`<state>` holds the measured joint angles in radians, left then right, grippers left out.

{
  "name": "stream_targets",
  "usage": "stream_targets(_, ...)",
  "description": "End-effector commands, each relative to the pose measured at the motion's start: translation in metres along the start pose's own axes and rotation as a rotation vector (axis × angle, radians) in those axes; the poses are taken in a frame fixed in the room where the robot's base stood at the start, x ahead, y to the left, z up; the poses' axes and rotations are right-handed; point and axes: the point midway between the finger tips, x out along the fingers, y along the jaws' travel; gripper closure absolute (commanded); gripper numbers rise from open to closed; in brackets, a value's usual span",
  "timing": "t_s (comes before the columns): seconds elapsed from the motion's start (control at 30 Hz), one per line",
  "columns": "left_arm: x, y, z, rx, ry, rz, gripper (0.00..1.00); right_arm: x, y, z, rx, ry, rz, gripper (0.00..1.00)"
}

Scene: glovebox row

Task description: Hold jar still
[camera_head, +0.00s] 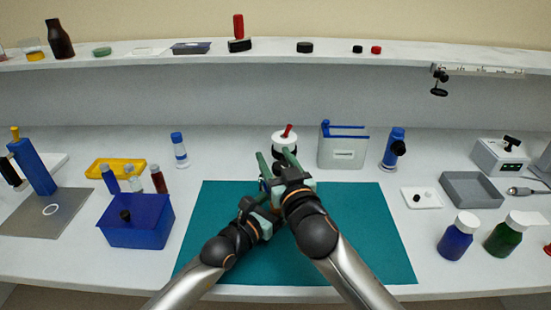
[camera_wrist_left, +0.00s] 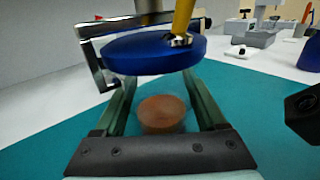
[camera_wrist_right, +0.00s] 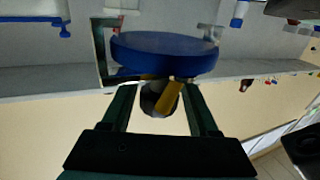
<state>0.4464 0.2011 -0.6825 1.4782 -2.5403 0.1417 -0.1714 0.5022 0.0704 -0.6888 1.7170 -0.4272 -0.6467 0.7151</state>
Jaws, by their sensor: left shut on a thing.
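A glass jar (camera_wrist_left: 163,115) with brown contents stands between the fingers of my left gripper (camera_wrist_left: 161,92) in the left wrist view. The gripper is shut on it. Its round blue lid (camera_wrist_left: 143,52) has a metal wire clamp and a yellow lever (camera_wrist_left: 182,18). The lid (camera_wrist_right: 163,55) and lever (camera_wrist_right: 168,98) also show in the right wrist view. My right gripper (camera_wrist_right: 158,95) has its fingers apart, with the lever between them; contact is not clear. In the head view my right gripper (camera_head: 277,163) and arms hide most of the jar.
The jar is over a teal mat (camera_head: 370,240), otherwise clear at both sides. A white-topped item with a red part (camera_head: 284,140) and a grey box (camera_head: 343,148) stand behind. A blue box (camera_head: 138,222) is left; a grey tray (camera_head: 471,190) and bottles (camera_head: 457,236) are right.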

Motion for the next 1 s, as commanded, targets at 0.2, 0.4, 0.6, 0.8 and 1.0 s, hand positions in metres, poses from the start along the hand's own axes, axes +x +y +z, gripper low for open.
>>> stream_targets(0.2,0.000,0.000,0.001,-0.001,-0.003,0.001,1.00,0.000,0.001,0.000,-0.001,-0.001,0.001,0.29)
stream_targets(0.4,0.000,0.001,0.001,0.000,-0.003,0.001,1.00,-0.003,0.001,0.001,-0.001,-0.002,0.001,0.29)
stream_targets(0.6,0.000,0.001,0.001,0.000,-0.003,0.001,1.00,-0.027,0.001,0.002,0.000,-0.002,0.001,0.29)
stream_targets(0.8,0.000,0.001,0.001,0.000,-0.003,0.001,1.00,-0.066,0.001,0.001,0.001,-0.003,0.001,0.29)
stream_targets(1.0,0.000,0.001,0.001,0.000,-0.003,0.001,1.00,-0.100,0.001,0.001,0.000,-0.002,0.001,0.29)
